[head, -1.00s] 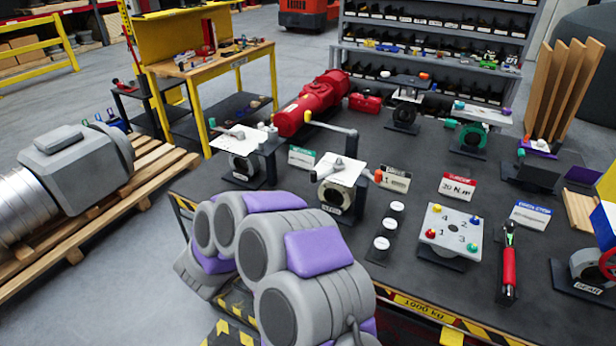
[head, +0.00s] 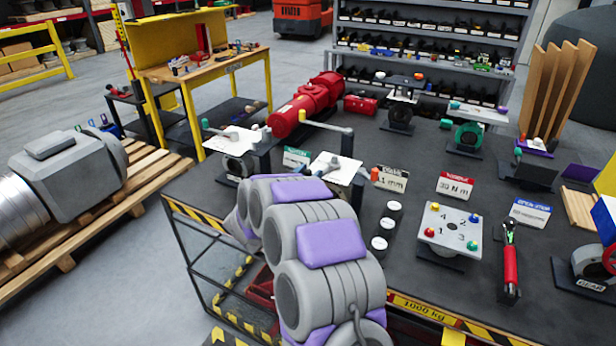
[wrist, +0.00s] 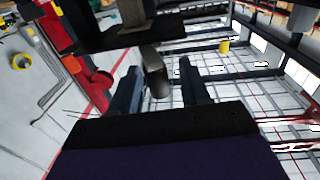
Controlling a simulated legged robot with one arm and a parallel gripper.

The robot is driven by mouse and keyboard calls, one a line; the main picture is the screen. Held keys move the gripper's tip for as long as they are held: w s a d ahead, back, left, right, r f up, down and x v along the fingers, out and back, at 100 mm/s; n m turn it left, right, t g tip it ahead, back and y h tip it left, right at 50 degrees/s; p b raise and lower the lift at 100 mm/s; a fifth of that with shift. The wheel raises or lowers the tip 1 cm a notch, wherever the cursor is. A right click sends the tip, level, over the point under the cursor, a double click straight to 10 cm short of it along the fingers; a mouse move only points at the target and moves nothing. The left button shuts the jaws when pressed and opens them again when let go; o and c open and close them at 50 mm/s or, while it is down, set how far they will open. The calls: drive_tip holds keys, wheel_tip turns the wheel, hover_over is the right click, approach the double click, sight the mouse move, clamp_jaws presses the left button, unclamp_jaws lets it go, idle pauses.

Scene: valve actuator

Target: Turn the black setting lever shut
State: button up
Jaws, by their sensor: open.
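My gripper (wrist: 160,78) is open in the wrist view, with one dark finger on each side. A rounded grey rod end (wrist: 153,70) shows between the fingers; contact cannot be told. A dark flat bar (wrist: 120,36) crosses above them. In the head view my grey and purple arm hides the gripper and the lower part of the near valve station, whose white plate (head: 328,166) stays visible. A grey bar with a yellow end (head: 325,127) stands behind that plate. I cannot tell for sure which part is the black setting lever.
The dark bench (head: 400,285) holds a second white-plated station (head: 232,138), a red actuator (head: 306,104), a green valve (head: 468,137), a numbered plate (head: 450,231) and a red-handled tool (head: 510,265). Round white-topped pieces (head: 383,222) stand right of my arm.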

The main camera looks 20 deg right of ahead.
drive_tip(key=shift+d, duration=0.1)
drive_tip(key=shift+c, duration=0.4)
clamp_jaws()
